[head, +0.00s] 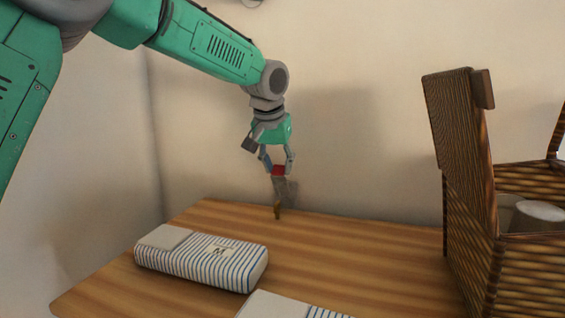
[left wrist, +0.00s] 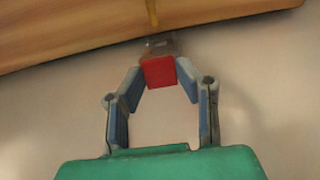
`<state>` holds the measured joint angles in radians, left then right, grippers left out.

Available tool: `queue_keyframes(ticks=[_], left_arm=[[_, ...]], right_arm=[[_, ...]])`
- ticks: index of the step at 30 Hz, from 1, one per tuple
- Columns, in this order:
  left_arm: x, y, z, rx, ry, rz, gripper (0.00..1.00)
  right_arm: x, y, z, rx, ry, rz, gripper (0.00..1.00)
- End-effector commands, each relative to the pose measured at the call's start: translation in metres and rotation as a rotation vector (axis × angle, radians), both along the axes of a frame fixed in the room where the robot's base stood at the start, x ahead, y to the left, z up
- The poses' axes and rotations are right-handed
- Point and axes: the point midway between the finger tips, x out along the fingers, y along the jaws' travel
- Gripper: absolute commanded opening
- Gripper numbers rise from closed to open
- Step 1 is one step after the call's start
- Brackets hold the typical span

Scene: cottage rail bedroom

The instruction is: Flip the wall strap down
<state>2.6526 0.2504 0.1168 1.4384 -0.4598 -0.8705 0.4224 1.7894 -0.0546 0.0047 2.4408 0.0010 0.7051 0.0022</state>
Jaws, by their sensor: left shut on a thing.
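The wall strap appears as a small fitting with a red end (head: 278,170) and a grey part (head: 286,188) below it. A thin brown piece (head: 277,210) hangs under that, close to the back edge of the table. My left gripper (head: 277,166) points down beside the wall, with its fingertips shut on the red end. In the left wrist view the red end (left wrist: 160,71) sits between the fingertips (left wrist: 162,78), and the grey part (left wrist: 164,47) lies beyond it. The fitting's joint with the wall is hard to make out. My right gripper is out of view.
The wooden table (head: 350,255) stands against the plain wall (head: 370,60). A striped folded bundle (head: 205,262) lies at the left front, with another (head: 290,306) at the bottom edge. A tall wicker basket (head: 465,190) with its lid up stands at the right.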

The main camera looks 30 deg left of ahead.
Motion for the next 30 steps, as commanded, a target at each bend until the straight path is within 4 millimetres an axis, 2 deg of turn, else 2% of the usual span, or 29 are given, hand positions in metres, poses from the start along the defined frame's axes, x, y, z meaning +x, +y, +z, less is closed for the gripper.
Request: queue_keyframes(ticks=[1,12,29,30], left_arm=[[-0.007,-0.002,-0.007,0.000,0.014,0.002,0.00],[-0.025,-0.007,-0.020,-0.002,0.014,0.001,0.00],[-0.028,-0.007,-0.021,-0.001,0.013,0.001,0.00],[-0.028,-0.007,-0.021,-0.001,0.013,0.001,0.42]], right_arm=[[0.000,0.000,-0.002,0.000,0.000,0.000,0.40],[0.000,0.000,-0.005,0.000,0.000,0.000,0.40],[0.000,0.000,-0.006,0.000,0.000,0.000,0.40],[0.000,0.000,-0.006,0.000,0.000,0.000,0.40]])
